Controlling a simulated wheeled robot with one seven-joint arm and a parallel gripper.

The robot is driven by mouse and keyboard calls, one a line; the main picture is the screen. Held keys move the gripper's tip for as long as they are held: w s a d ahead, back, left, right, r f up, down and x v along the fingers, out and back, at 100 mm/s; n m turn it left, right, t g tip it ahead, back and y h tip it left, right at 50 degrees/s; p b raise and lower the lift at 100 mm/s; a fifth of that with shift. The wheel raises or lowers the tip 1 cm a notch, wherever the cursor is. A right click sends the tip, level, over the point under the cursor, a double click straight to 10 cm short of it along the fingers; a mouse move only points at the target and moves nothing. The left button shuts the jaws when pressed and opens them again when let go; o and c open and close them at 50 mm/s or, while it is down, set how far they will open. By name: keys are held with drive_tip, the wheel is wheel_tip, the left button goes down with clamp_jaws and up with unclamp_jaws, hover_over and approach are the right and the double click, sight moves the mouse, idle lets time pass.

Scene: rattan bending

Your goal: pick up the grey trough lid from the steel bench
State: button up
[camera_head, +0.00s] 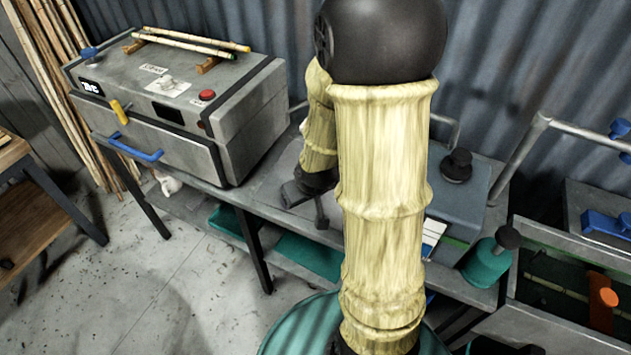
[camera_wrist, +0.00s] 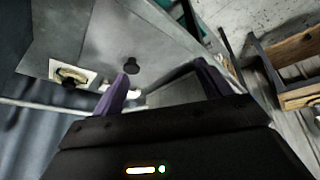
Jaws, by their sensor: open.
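In the wrist view, a flat grey panel with a dark round knob, which looks like the trough lid (camera_wrist: 112,38), lies beyond my fingertips. Its edges blend with the steel bench and I cannot trace them fully. My gripper (camera_wrist: 162,84) is open, its two purple fingers apart with nothing between them. In the head view, my gripper (camera_head: 312,198) hangs over the steel bench (camera_head: 268,188), left of my upright arm. My arm hides the middle of the bench there, and I cannot make out the lid.
A grey steam box (camera_head: 170,105) with bamboo sticks on top stands at the left of the bench. A blue-grey box with a black knob (camera_head: 457,165) stands right of my arm. A teal canister (camera_head: 487,260) and an open trough (camera_head: 560,285) are farther right.

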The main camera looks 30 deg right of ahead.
drive_tip(key=w+d+f+m+t+h+b, duration=0.1)
drive_tip(key=w+d+f+t, duration=0.4)
drive_tip(key=d+f, duration=0.6)
drive_tip(key=d+m+t, duration=0.1)
drive_tip(key=t, duration=0.1)
drive_tip(key=shift+f+t+b, duration=0.3)
drive_tip(key=shift+b, duration=0.05)
drive_tip(key=shift+s, duration=0.1)
drive_tip(key=b+x, duration=0.1)
drive_tip(key=b, duration=0.4)
drive_tip(key=shift+w+d+f, duration=0.15)
drive_tip(key=shift+w+f, duration=0.1)
drive_tip(key=shift+f, duration=0.05)
drive_tip(key=w+b, duration=0.1)
drive_tip(key=b, duration=0.5)
drive_tip(key=shift+f, duration=0.2)
